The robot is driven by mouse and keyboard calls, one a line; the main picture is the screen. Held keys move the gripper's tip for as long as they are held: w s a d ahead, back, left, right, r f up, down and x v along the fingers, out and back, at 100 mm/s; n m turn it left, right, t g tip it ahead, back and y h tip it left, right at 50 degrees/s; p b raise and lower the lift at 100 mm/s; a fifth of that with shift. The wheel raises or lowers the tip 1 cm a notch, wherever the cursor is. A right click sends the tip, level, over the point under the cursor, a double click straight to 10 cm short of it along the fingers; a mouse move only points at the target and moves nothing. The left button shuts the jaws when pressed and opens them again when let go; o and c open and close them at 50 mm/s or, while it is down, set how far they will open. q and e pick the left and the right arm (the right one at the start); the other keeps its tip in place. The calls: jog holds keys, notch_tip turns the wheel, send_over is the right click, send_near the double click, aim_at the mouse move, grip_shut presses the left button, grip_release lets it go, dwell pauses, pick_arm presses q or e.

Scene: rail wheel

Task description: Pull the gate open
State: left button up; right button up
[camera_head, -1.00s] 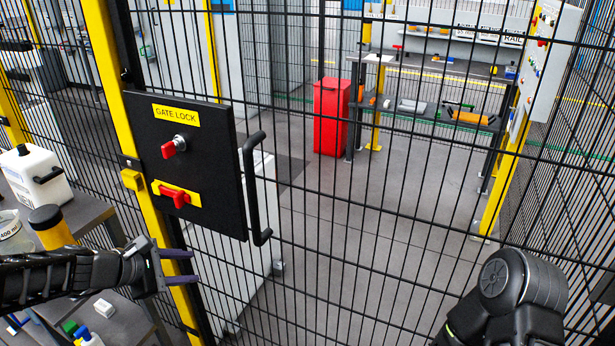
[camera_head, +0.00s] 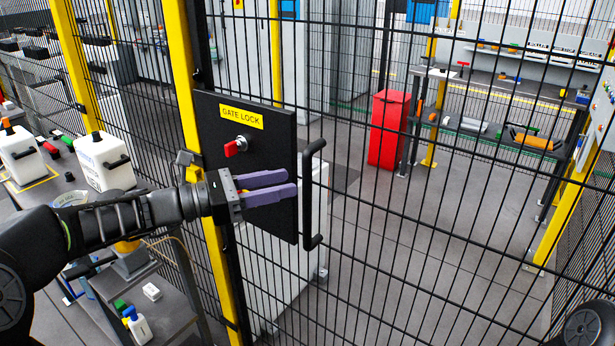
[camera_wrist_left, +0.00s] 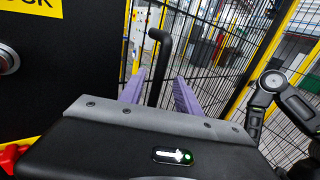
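The gate (camera_head: 400,220) is a black wire mesh panel with a black lock plate (camera_head: 262,118) labelled GATE LOCK. A red key (camera_head: 236,146) sits in the plate's upper lock. A black vertical bar handle (camera_head: 312,195) stands at the plate's right edge. My left gripper (camera_head: 293,185) is open with purple fingers, in front of the plate and just left of the handle. In the left wrist view the handle (camera_wrist_left: 157,65) shows between the two spread fingers (camera_wrist_left: 157,90), beyond them; I cannot tell whether they touch it. My right gripper is out of view.
A yellow post (camera_head: 190,90) borders the gate on the left. A bench with white jugs (camera_head: 105,160) and small bottles (camera_head: 137,325) stands at left. Beyond the mesh are a red bin (camera_head: 388,130) and a workbench (camera_head: 490,140). The floor behind the gate is largely clear.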

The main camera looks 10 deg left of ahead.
pick_arm(q)
jog(key=x, duration=0.6)
jog(key=shift+p, duration=0.45)
jog(key=shift+c, duration=0.3)
grip_shut()
dwell(0.6)
